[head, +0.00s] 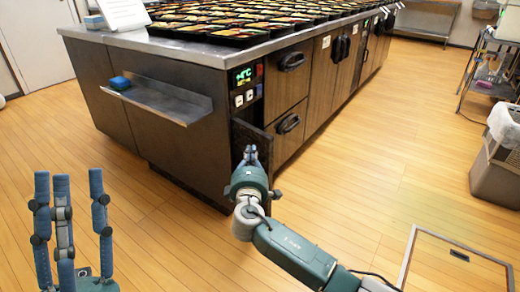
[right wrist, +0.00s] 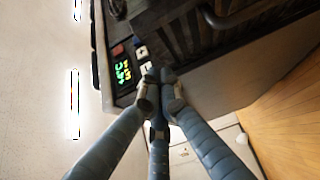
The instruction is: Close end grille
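The end grille (head: 250,132) is a narrow dark panel low at the near corner of the counter, under the control panel. It looks swung partly out from the cabinet. My right gripper (head: 250,153) is in front of it and hides its lower part. In the right wrist view its fingertips (right wrist: 158,78) meet with nothing seen between them, close to dark slats (right wrist: 185,38). I cannot tell whether they touch the grille. My left gripper (head: 70,185) is at the lower left, fingers up and spread, empty, away from the counter.
The control panel (head: 245,86) has a green display. A side shelf (head: 165,100) with a blue sponge (head: 120,83) sticks out from the counter end. Drawers with dark handles (head: 289,123) are right of the grille.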

